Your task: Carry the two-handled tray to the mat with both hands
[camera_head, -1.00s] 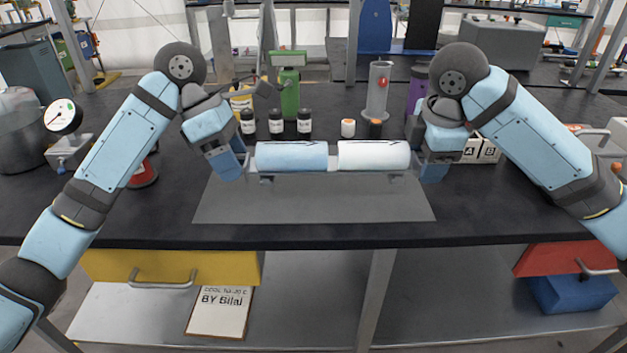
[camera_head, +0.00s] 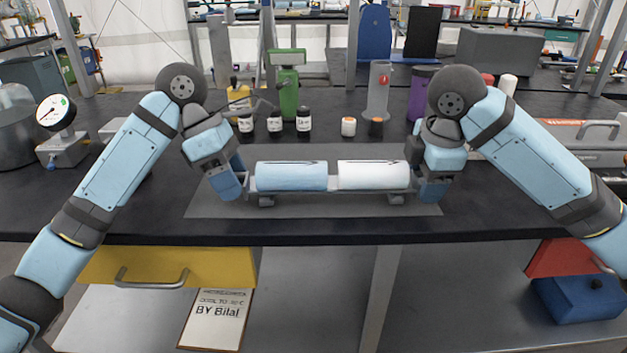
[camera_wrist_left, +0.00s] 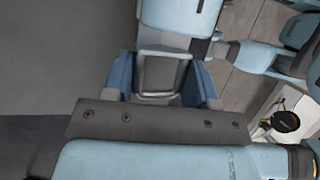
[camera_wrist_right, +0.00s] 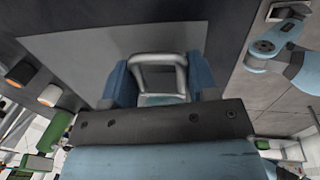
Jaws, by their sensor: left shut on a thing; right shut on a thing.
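The grey two-handled tray (camera_head: 332,191) is level over the flat grey mat (camera_head: 320,210), within its outline. I cannot tell whether its feet touch the mat. The tray carries a light blue roll (camera_head: 291,176) and a white roll (camera_head: 372,175), side by side. My left gripper (camera_head: 232,187) is shut on the tray's left handle, which also shows between the fingers in the left wrist view (camera_wrist_left: 160,72). My right gripper (camera_head: 434,188) is shut on the right handle, seen between the fingers in the right wrist view (camera_wrist_right: 158,75).
Small dark bottles (camera_head: 275,125), a small white jar (camera_head: 348,126), a green device (camera_head: 288,95) and a grey cylinder on a stand (camera_head: 378,92) stand behind the mat. A gauge (camera_head: 56,113) is at the left. The table's front edge is just before the mat.

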